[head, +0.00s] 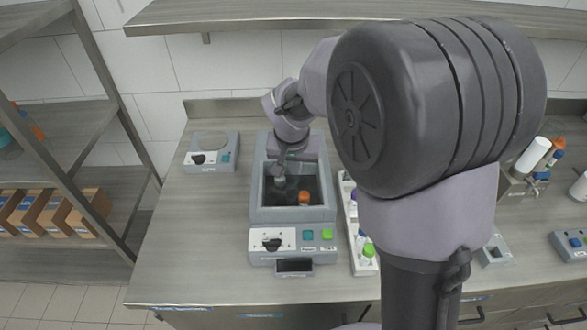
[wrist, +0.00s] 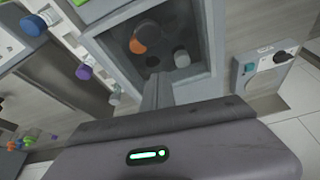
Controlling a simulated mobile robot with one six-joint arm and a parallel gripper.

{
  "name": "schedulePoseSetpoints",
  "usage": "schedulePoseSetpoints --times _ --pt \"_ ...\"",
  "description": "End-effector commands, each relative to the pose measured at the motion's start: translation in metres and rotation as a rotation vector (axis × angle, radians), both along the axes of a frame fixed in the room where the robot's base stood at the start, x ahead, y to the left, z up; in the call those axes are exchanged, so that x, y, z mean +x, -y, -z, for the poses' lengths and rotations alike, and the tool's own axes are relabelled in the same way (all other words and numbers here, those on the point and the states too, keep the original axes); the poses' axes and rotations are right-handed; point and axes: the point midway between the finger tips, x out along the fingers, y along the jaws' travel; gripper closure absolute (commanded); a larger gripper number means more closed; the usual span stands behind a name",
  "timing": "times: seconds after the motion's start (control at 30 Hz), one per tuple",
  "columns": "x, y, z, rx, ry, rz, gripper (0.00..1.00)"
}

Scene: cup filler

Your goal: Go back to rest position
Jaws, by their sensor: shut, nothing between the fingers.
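My gripper (head: 281,176) points down over the open basin of the grey cup filler (head: 290,214). Its fingers (wrist: 158,86) are shut with nothing between them. An orange-capped container (head: 305,198) stands in the dark basin, and it also shows in the wrist view (wrist: 146,38). A grey-capped item (wrist: 181,59) is close to the fingers in the wrist view, apart from the orange cap. My arm hides part of the counter on the right.
A small grey device with a round plate (head: 211,141) stands left of the filler. A white rack (head: 362,262) with capped tubes stands to its right. A wall shelf (head: 240,17) runs above the counter. A shelving unit (head: 60,150) stands at left. The counter's front left is clear.

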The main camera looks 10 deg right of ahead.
Motion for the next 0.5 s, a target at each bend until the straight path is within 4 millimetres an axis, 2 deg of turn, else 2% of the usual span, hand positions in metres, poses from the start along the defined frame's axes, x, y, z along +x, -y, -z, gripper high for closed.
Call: schedulePoseSetpoints --times 0.03,0.2,0.33,0.5 --pt "-0.005 -0.003 -0.026 0.001 0.009 -0.004 1.00" --pt "-0.020 -0.009 -0.069 0.001 0.009 -0.004 1.00" --pt "-0.027 -0.011 -0.086 0.000 0.008 -0.004 1.00" --pt "-0.030 -0.012 -0.090 0.000 0.006 -0.004 1.00"
